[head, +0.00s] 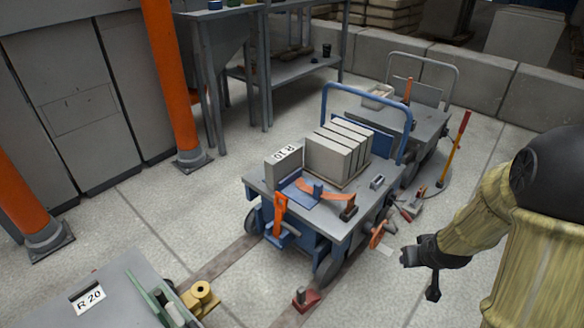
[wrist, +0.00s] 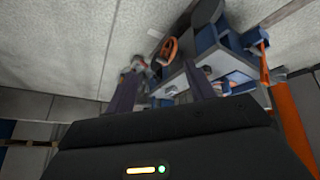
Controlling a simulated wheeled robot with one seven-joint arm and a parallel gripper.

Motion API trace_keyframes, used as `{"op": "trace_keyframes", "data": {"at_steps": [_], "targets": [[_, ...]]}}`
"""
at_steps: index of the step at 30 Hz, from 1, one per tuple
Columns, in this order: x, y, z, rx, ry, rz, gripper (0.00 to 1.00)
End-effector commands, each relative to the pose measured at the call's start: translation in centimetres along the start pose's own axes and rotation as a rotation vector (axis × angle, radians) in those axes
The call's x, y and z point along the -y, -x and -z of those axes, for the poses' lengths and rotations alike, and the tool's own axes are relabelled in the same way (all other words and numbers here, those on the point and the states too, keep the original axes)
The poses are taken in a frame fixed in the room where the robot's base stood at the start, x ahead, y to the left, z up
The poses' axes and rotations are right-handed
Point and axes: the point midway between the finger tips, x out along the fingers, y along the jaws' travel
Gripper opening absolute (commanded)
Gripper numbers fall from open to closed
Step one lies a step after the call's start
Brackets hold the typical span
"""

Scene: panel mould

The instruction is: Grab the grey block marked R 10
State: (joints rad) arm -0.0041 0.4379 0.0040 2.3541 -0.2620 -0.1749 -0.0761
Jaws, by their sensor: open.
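The grey block marked R 10 (head: 284,166) stands on the near-left part of a blue-framed cart's grey top (head: 333,222), with its white label on its upper face. It is just left of a row of several plain pale grey blocks (head: 340,152). My gripper (head: 420,275) is to the right of the cart, apart from it and well away from the block. Its two dark fingers are spread and empty, and they also show in the wrist view (wrist: 163,82). I cannot make out the R 10 block in the tilted wrist view.
An orange clamp (head: 280,212), a blue plate (head: 301,194) and an orange curved tool lie near the block. The cart's blue handle (head: 325,100) rises behind. A second cart (head: 420,120) stands beyond. A grey surface labelled R 20 (head: 88,299) is front left. Open floor lies left of the cart.

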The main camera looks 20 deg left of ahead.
Motion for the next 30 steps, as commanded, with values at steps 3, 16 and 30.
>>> {"op": "trace_keyframes", "data": {"at_steps": [3,16,30], "targets": [[-0.2,6.1,-1.3,0.079,-0.096,-0.021,0.54],[2.2,17.8,-7.4,0.291,-0.345,-0.001,0.54],[2.2,17.7,-7.5,0.293,-0.346,-0.001,0.36]]}}
